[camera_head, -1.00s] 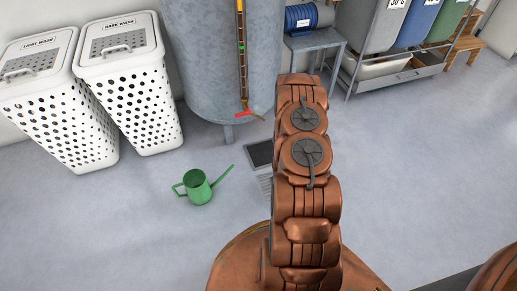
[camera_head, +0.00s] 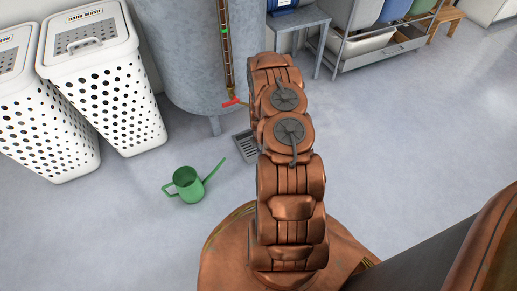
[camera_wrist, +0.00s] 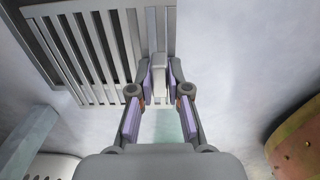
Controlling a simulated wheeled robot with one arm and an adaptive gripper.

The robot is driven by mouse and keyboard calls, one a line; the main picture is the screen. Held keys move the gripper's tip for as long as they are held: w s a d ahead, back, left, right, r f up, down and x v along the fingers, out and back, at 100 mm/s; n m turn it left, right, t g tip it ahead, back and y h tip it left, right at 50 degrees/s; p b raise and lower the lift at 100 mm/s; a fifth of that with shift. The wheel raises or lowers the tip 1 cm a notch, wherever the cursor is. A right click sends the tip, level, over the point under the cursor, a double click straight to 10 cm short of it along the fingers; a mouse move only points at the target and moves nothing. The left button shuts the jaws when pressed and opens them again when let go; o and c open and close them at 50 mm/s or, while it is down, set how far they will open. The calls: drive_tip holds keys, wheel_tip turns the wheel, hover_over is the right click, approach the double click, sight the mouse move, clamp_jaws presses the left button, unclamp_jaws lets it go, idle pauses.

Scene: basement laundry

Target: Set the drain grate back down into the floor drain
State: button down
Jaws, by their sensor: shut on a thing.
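The drain grate (camera_wrist: 91,54) is a pale grey slotted plate, large in the wrist view. My gripper (camera_wrist: 159,83) is shut on an upright tab at the grate's right side. Dark space of the floor drain shows through the left slots, while the slots nearest the tab look lighter. The grate appears over the drain, but I cannot tell whether it is seated or held above it. In the head view, the slotted grate (camera_head: 245,146) shows just left of my arm, which hides its right part and my gripper.
A green watering can (camera_head: 188,185) stands on the floor left of the drain. The grey tank (camera_head: 188,60), with a red-handled valve (camera_head: 234,102), stands behind it. White laundry baskets (camera_head: 105,85) are at left. Floor at right is open.

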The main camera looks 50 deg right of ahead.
drive_tip(key=w+d+b, duration=0.1)
drive_tip(key=w, duration=0.1)
drive_tip(key=w+d, duration=0.2)
drive_tip(key=shift+w+d+f+b, duration=0.15)
drive_tip(key=shift+w+f+b, duration=0.05)
drive_tip(key=shift+b, duration=0.2)
drive_tip(key=shift+w+d+f, duration=0.15)
drive_tip(key=shift+w+d, duration=0.05)
drive_tip(key=shift+w, duration=0.05)
wheel_tip(320, 180, down, 3)
drive_tip(key=b, duration=0.2)
drive_tip(key=shift+s+f+b, duration=0.1)
drive_tip(key=shift+f+b, duration=0.1)
drive_tip(key=shift+b, duration=0.1)
drive_tip(key=c, duration=1.1)
unclamp_jaws()
drive_tip(key=shift+c, duration=0.2)
wheel_tip(320, 180, up, 12)
drive_tip(key=p, duration=0.4)
drive_tip(key=shift+p, duration=0.3)
